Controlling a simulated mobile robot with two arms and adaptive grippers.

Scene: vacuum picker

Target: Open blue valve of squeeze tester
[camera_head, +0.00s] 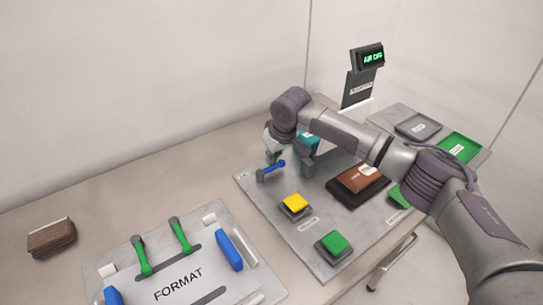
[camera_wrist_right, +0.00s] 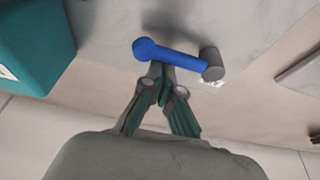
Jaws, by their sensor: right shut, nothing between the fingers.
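The blue valve (camera_head: 271,167) is a short blue handle on a grey post at the left rear of the squeeze tester's grey plate (camera_head: 262,199). In the right wrist view the blue valve (camera_wrist_right: 177,55) runs from a round blue end at the left to a grey cylinder (camera_wrist_right: 213,63) at the right. My right gripper (camera_head: 270,156) is just behind the valve. In the right wrist view its fingertips (camera_wrist_right: 161,68) are together and empty, right beside the blue handle; I cannot tell whether they touch it. My left gripper is not in view.
The plate also carries a yellow button (camera_head: 295,202), a green button (camera_head: 334,243), a brown pack (camera_head: 360,178) and a teal block (camera_head: 309,142). A FORMAT board (camera_head: 180,262) lies front left. Grey and green trays (camera_head: 462,147) stand right.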

